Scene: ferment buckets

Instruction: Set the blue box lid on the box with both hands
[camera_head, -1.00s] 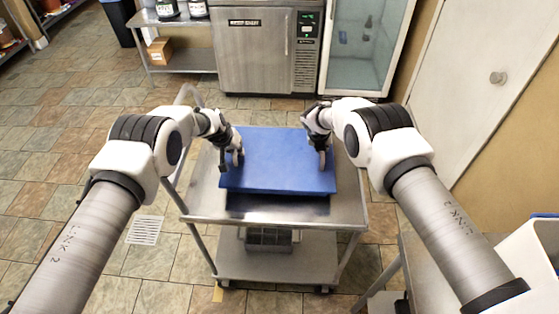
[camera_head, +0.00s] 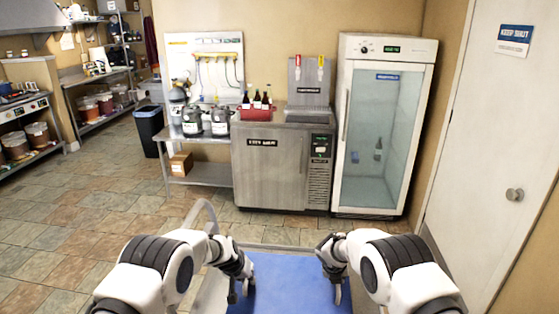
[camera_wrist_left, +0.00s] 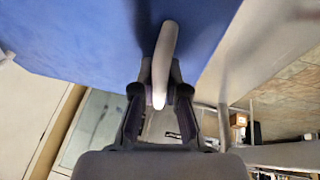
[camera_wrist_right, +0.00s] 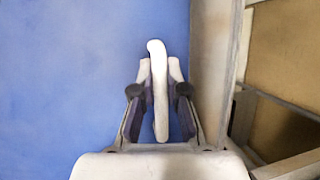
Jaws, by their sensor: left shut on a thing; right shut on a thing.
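The blue box lid (camera_head: 292,283) is a flat blue panel at the bottom of the head view, cut off by the frame edge. My left gripper (camera_head: 240,287) is at its left side, shut on a pale handle of the lid. That handle shows between the fingers in the left wrist view (camera_wrist_left: 165,55). My right gripper (camera_head: 335,284) is at the lid's right side, shut on another pale handle, which also shows in the right wrist view (camera_wrist_right: 158,90). The box cannot be made out, so whether the lid touches it is not visible.
A metal cart (camera_head: 270,247) lies around and below the lid, mostly cut off. Behind are a steel machine (camera_head: 275,175), a glass-door fridge (camera_head: 378,140) and a shelf table (camera_head: 205,180). A white door (camera_head: 490,130) is on the right. Tiled floor is open at left.

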